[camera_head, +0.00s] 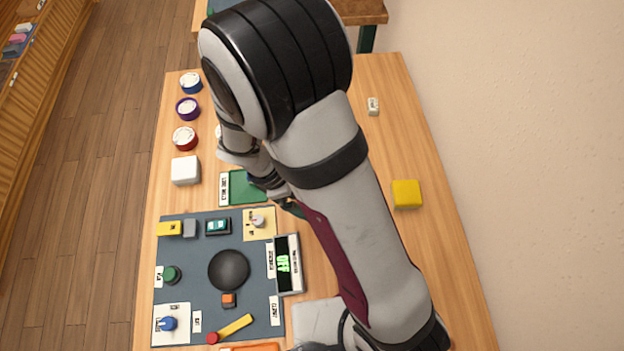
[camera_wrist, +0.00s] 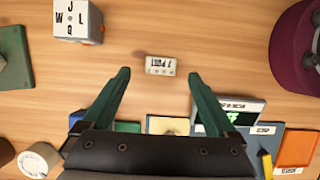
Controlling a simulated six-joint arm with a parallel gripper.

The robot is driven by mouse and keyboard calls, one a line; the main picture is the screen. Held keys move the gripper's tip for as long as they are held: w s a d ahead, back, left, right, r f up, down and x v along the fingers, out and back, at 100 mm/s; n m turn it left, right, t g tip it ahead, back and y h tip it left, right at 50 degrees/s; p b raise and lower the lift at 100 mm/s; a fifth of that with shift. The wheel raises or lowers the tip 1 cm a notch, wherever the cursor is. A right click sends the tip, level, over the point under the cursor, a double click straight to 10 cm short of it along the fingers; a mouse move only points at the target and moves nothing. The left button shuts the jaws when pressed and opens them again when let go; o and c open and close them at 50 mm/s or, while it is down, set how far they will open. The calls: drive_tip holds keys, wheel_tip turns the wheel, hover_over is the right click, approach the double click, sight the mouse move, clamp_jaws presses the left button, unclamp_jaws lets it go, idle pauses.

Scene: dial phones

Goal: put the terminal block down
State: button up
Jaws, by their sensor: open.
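The terminal block looks to be the small cream piece with dark marks (camera_wrist: 161,65) in the wrist view. It appears to lie on the wooden table, apart from both fingers. My gripper (camera_wrist: 159,75) has its two green fingers spread wide, one on each side of the block in the picture, with nothing between them.
A white lettered cube (camera_wrist: 78,20) stands at upper left in the wrist view. The head view shows a dark panel (camera_head: 190,290) with controls, a display (camera_head: 287,265) reading OFF, a green tray (camera_head: 245,187) and a yellow block (camera_head: 406,194). The table's right side is mostly clear.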

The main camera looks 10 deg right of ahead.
drive_tip(key=x, duration=0.4)
clamp_jaws()
drive_tip(key=shift+s+d+r, duration=0.1)
drive_tip(key=shift+d+r, duration=0.05)
drive_tip(key=shift+r, duration=1.05)
drive_tip(key=shift+d+r, duration=0.15)
drive_tip(key=shift+r, duration=1)
drive_tip(key=s+d+r, duration=0.3)
drive_tip(key=d+r, duration=0.3)
drive_tip(key=d, duration=0.4)
drive_tip(key=w+a+r+n+t+y, duration=0.1)
drive_tip(key=w+a+n+t, duration=0.1)
drive_tip(key=w+n, duration=0.75)
drive_tip(key=w+a+r+n+t+y, duration=0.15)
drive_tip(key=w+n, duration=0.25)
drive_tip(key=w, duration=1)
drive_tip(key=shift+t, duration=0.25)
drive_tip(key=w+a+f, duration=0.1)
drive_tip(key=a+f, duration=0.1)
drive_tip(key=a, duration=0.1)
drive_tip(key=w+a+f, duration=0.1)
drive_tip(key=a+f, duration=0.2)
drive_tip(key=a, duration=0.1)
drive_tip(key=w+a+f, duration=0.2)
drive_tip(key=a, duration=0.2)
drive_tip(key=shift+f, duration=0.4)
wheel_tip(320, 180, down, 4)
drive_tip(key=shift+a+f, duration=0.1)
drive_tip(key=shift+a, duration=0.05)
